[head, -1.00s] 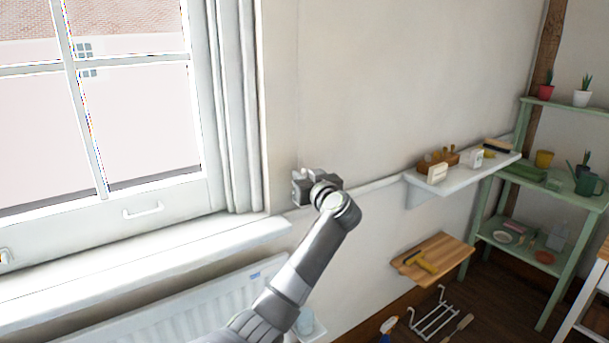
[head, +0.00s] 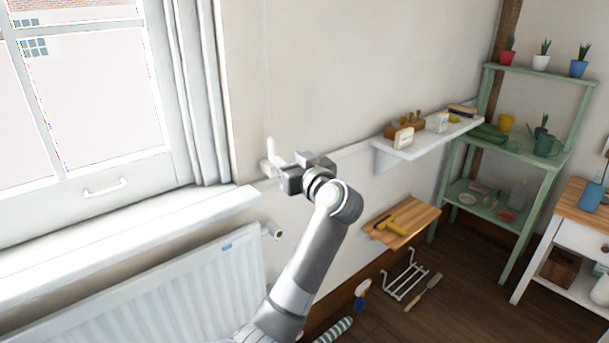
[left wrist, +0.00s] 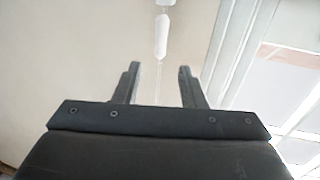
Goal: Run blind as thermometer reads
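A thin pale cord (head: 267,95) hangs down the wall right of the window (head: 95,95). A white pull (head: 270,150) shows at its lower part, by my left gripper (head: 274,169). In the left wrist view the white pull (left wrist: 162,37) lies just beyond the fingertips, in line with the gap of the open left gripper (left wrist: 159,72). A thin line runs from it down between the fingers; I see no finger closed on it. The window glass is uncovered in the part I see. I cannot make out a thermometer or its reading. My right gripper is out of view.
The sill (head: 130,235) and radiator (head: 170,295) lie left of my arm. A white wall shelf (head: 425,145) holds small items, and a wooden shelf (head: 415,220) is below it. A green rack (head: 555,195) stands at right. Tools and a wire rack lie on the floor.

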